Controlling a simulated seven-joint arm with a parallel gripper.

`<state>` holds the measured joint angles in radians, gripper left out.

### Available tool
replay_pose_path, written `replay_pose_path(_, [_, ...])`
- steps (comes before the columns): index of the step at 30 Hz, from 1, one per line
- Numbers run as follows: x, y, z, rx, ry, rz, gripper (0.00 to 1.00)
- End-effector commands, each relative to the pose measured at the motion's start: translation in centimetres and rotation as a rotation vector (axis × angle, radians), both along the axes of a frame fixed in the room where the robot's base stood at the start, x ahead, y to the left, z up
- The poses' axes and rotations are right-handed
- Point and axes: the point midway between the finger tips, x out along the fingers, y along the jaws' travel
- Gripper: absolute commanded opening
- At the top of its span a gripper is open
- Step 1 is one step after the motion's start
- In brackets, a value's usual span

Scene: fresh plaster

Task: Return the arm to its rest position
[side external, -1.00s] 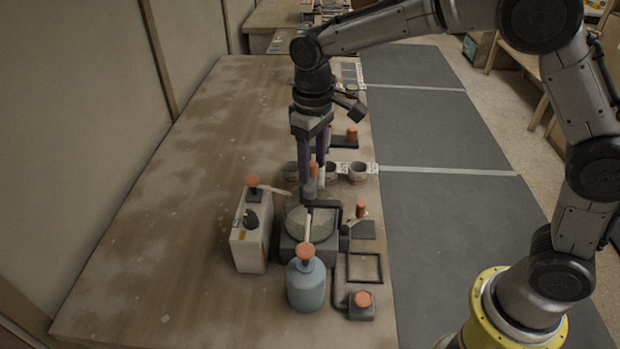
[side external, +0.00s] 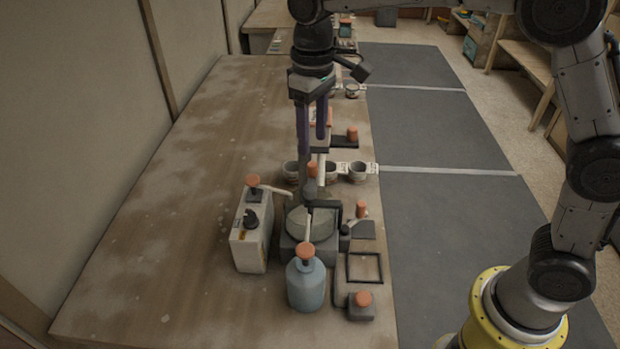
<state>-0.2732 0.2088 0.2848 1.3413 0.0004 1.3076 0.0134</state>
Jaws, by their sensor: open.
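My gripper (side external: 313,150) points down over the dusty wooden table (side external: 170,180), above and behind the round pale bowl on a dark stand. Its two dark purple fingers are apart, one partly in front of the other from this side. Nothing shows held between them. A white upright object with an orange top (side external: 313,170) shows just behind or below the fingers; I cannot tell its exact distance from them.
A blue bottle with an orange pump (side external: 306,284) and a white box-shaped container (side external: 250,238) stand near the round bowl (side external: 318,224). Small cups (side external: 357,172), orange-topped pieces (side external: 361,209) and a black square frame (side external: 364,268) line the right edge. The table's left part is clear.

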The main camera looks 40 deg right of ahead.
Motion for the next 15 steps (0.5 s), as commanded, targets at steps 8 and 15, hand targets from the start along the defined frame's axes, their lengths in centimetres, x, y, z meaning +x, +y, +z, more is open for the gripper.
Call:
replay_pose_path(8, [0.0, 0.0, 1.28, 0.0, 0.0, 0.0, 0.55])
replay_pose_path(15, [0.03, -0.16, 1.29, 0.0, -0.001, -0.004, 0.55])
